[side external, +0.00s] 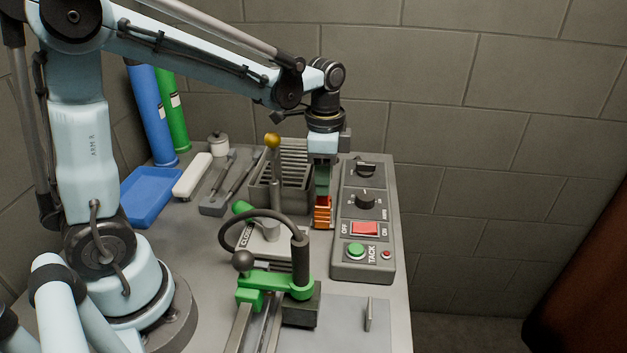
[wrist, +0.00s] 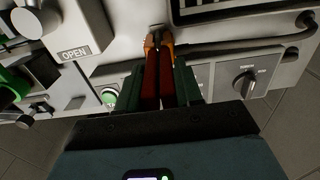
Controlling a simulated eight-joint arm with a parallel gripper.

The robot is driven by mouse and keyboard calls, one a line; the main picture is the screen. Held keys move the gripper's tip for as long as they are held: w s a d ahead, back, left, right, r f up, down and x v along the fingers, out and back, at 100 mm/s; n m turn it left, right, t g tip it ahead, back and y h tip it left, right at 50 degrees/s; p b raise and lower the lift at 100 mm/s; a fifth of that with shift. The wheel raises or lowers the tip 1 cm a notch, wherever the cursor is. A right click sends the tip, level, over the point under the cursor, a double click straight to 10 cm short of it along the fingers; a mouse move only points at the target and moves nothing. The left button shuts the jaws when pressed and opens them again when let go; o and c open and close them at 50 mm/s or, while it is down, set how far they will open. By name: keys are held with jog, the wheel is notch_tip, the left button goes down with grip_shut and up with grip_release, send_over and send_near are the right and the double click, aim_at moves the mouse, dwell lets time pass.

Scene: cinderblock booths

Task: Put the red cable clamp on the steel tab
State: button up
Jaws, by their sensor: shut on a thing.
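My gripper (side external: 322,183) points down just left of the control box, with its green fingers shut on the red cable clamp (side external: 323,212). In the wrist view the clamp's red handles (wrist: 166,80) lie between the fingers (wrist: 160,90). Its orange jaws face away from my gripper, around or against a small grey metal piece; I cannot tell whether they grip it. A small upright steel tab (side external: 369,313) stands on the grey plate (side external: 345,335) at the front right of the bench, well apart from the clamp.
The control box (side external: 362,255) with knobs and buttons stands close right of my gripper. A green toggle clamp (side external: 270,282) with a black cable rises in front. A blue tray (side external: 150,197) lies at the left.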

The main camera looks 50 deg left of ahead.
jog(key=shift+r, duration=2.5)
